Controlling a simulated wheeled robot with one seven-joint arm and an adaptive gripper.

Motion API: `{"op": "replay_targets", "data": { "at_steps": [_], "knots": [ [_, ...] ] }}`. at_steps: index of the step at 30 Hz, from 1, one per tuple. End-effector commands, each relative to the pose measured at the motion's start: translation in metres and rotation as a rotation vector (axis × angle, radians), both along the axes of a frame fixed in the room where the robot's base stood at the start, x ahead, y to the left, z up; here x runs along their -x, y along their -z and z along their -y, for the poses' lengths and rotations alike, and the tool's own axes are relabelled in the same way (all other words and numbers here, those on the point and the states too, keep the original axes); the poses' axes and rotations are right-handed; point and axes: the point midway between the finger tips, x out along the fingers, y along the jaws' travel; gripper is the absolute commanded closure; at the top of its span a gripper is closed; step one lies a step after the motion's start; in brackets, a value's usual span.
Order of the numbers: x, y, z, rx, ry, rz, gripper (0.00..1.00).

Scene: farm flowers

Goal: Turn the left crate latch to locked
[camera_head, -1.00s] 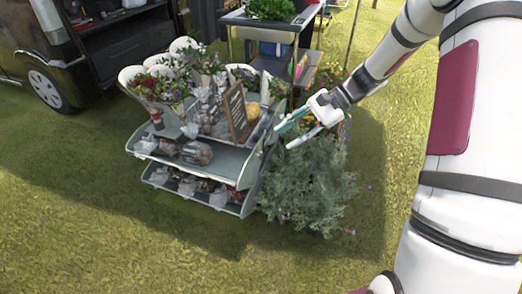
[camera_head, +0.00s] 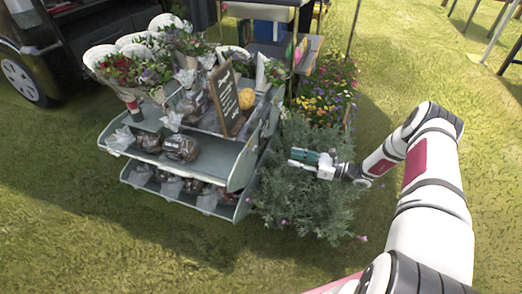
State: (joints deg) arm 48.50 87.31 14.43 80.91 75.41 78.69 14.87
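My gripper (camera_head: 302,159) is in front of the leafy grey-green plant, just right of the two-tier display stand (camera_head: 217,157). Its fingers point left toward the stand's side. Two fingers, one teal and one pale, show, but they are too small to tell the gap between them. I see nothing clearly held. I cannot make out a crate latch anywhere in this view.
The bushy plant (camera_head: 300,205) stands right of the stand, around my gripper. Bouquets (camera_head: 140,75), a chalkboard sign (camera_head: 223,98) and bagged goods (camera_head: 181,147) sit on the stand. A flower bed (camera_head: 327,90) lies behind. Open grass spreads in front and right.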

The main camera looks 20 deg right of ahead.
Motion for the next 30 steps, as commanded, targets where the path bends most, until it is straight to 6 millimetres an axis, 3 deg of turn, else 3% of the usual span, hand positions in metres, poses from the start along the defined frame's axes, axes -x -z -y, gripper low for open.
{"op": "replay_targets", "data": {
  "at_steps": [19,30],
  "knots": [
    [-0.063,0.001,-0.09,0.001,-0.006,0.002,0.66],
    [-0.079,-0.001,-0.111,0.002,-0.003,0.001,0.66]
  ]
}}
